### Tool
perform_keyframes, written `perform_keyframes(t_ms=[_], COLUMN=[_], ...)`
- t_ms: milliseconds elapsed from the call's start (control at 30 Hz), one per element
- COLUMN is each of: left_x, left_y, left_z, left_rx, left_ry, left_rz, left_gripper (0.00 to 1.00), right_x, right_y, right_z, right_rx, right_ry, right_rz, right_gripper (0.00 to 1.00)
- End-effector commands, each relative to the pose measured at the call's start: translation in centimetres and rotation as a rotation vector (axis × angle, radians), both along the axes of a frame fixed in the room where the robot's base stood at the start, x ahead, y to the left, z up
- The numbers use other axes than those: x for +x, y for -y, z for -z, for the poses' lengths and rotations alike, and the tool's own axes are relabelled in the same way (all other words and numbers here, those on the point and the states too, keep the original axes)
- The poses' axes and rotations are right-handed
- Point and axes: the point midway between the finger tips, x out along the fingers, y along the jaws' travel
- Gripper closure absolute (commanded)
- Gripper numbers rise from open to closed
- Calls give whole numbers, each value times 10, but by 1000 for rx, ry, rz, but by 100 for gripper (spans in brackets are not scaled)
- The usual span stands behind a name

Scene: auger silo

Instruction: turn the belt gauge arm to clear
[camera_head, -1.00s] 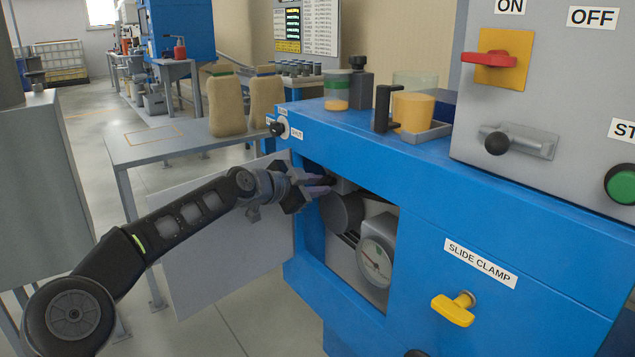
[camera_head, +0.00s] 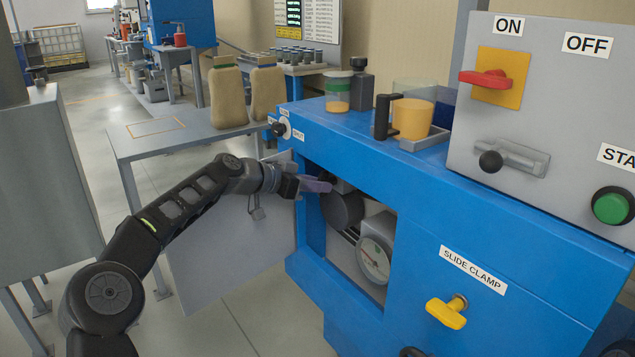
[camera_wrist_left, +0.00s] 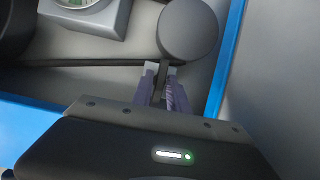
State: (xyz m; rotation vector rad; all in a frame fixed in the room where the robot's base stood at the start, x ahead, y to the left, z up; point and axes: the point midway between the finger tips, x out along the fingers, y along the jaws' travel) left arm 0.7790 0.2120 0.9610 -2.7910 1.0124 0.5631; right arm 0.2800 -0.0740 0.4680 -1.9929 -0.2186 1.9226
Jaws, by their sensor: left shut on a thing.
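My left gripper (camera_head: 318,186) reaches into the open bay of the blue machine (camera_head: 470,215). In the left wrist view, its purple-grey fingers (camera_wrist_left: 163,88) are shut on a short dark bar, the belt gauge arm (camera_wrist_left: 163,70). The bar stands beside a dark round disc (camera_wrist_left: 188,30), also visible in the head view (camera_head: 342,208). A thin dark belt-like strip (camera_wrist_left: 90,63) runs left from the bar. The fingers hide part of the bar. A round dial gauge (camera_head: 374,260) sits lower in the bay. My right gripper is not in view.
A grey door panel (camera_head: 225,265) hangs open left of the bay, behind my left arm. The yellow slide clamp knob (camera_head: 446,312) is lower right. Jars and a tray (camera_head: 425,140) stand on the machine top. The bay's blue edge (camera_wrist_left: 228,60) is close to the fingers.

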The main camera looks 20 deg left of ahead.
Motion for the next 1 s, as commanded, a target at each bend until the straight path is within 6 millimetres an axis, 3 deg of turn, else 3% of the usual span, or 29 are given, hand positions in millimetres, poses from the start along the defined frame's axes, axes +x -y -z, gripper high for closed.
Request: perform_keyframes(t_ms=[300, 333, 500, 1000], left_x=[0, 0, 0, 0], left_y=[0, 0, 0, 0], left_z=[0, 0, 0, 2], left_rx=[-2, -2, -1, 23], left_ry=[-2, -2, -1, 19], left_rz=[0, 0, -1, -1], left_gripper=[100, 79, 67, 67], right_x=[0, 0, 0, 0], right_y=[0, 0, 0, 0], right_z=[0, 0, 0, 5], right_rx=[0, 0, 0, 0], right_ry=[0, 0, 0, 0], right_rz=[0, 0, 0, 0], right_gripper=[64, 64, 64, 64])
